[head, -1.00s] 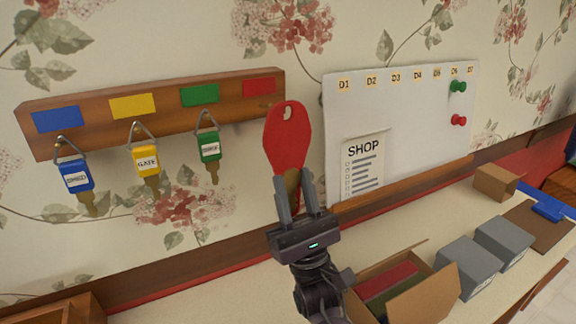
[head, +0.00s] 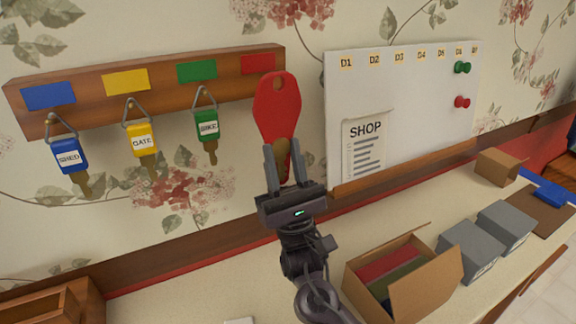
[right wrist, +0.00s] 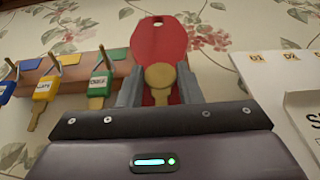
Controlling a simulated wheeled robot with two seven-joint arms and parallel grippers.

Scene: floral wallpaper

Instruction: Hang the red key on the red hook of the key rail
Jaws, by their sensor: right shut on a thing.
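The red key (head: 277,103) is held upright by my right gripper (head: 278,160), with its red head and hole at the top. In the right wrist view the red key (right wrist: 160,42) has its brass part between the two fingers of my right gripper (right wrist: 160,92). The wooden key rail (head: 160,98) is on the wall at the left. Its red label (head: 257,64) is at the right end, just above the key's head. The red hook is hidden, apparently behind the key. I cannot tell whether the key touches the rail. My left gripper is not in view.
Blue (head: 69,157), yellow (head: 142,142) and green (head: 206,127) keys hang on the rail's other hooks. A whiteboard (head: 420,110) is right of the key. An open cardboard box (head: 425,290) and grey boxes (head: 470,250) stand on the counter below.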

